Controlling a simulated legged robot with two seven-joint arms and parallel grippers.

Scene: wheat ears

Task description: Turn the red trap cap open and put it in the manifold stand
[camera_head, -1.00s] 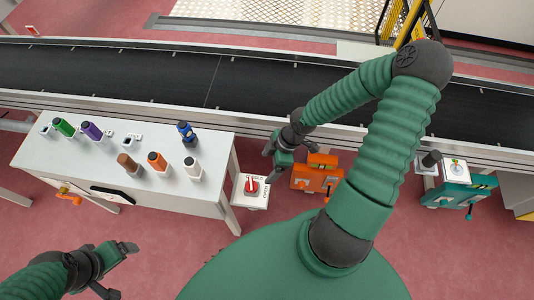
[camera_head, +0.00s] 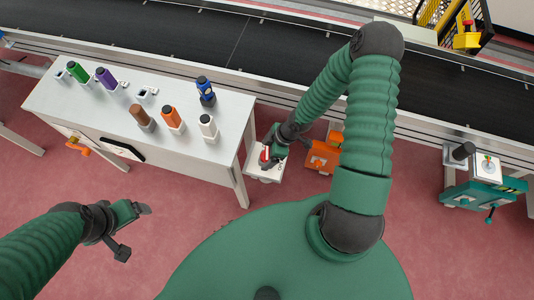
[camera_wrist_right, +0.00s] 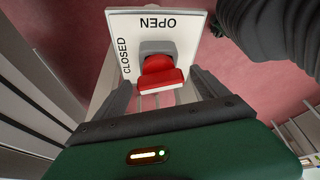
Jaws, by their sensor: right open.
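The red cap (camera_wrist_right: 160,76) is a red handle on a grey base, on a white panel (camera_wrist_right: 125,22) marked OPEN and CLOSED. In the right wrist view it lies between the spread fingers of my right gripper (camera_wrist_right: 160,80), which is open. I cannot tell whether the fingers touch it. In the head view my right gripper (camera_head: 275,152) is over the panel and mostly covers the cap (camera_head: 265,154). My left gripper (camera_head: 134,231) is open and empty above the floor. No stand is labelled; a white table (camera_head: 190,155) at left bears several coloured cylinders in holders.
An orange device (camera_head: 322,157) stands just right of the panel. A teal unit (camera_head: 470,195) with a black cylinder (camera_head: 463,151) stands far right. A conveyor (camera_head: 290,50) runs behind. The red floor in front of the table is clear.

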